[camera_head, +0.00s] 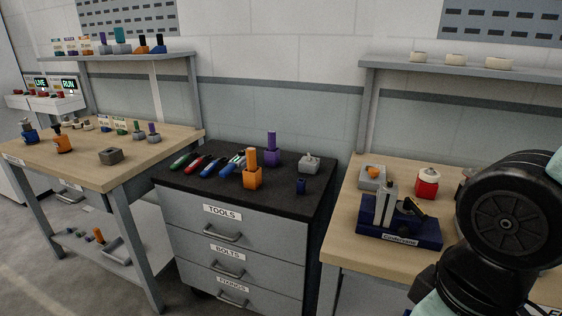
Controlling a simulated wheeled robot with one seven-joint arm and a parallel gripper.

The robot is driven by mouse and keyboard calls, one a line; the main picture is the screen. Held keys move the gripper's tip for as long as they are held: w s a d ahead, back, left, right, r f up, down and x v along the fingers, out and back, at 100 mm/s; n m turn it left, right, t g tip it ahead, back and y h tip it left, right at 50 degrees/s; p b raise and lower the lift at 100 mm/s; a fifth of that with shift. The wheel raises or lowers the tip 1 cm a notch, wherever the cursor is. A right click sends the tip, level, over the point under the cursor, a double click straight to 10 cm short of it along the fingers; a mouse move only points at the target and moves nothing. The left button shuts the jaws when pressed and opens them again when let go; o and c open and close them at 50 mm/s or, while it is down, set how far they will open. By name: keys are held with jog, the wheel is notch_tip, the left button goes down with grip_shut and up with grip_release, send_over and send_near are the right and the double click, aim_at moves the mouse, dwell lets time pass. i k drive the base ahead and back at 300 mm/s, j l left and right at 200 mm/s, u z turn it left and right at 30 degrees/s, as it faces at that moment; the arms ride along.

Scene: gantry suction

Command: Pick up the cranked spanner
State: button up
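Several slim hand tools lie side by side on the black top of the drawer cabinet (285,205). They include a green-handled tool (181,161), a red-handled tool (196,163), and blue-handled tools (213,166) beside them. They are too small for me to tell whether one is the cranked spanner. Part of my arm fills the right edge; my gripper is not in view.
An orange block with a post (252,175) and a purple one (272,154) stand beside the tools. A small dark blue piece (300,187) and a grey fixture (309,164) are to their right. A red-and-white container (427,184) stands on the right bench.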

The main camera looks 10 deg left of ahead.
aim_at(179, 163)
jog(key=i+j, duration=0.25)
jog(key=j, duration=0.2)
jog(key=i+j, duration=0.25)
jog(key=j, duration=0.2)
jog(key=i+j, duration=0.25)
jog(key=j, duration=0.2)
jog(key=i+j, duration=0.25)
jog(key=j, duration=0.25)
jog(key=i+j, duration=0.25)
jog(key=j, duration=0.2)
jog(key=i+j+u, duration=0.1)
jog(key=i+j, duration=0.15)
jog(key=j, duration=0.2)
jog(key=i+j, duration=0.25)
jog(key=j, duration=0.2)
jog(key=i+j, duration=0.3)
jog(key=j, duration=0.1)
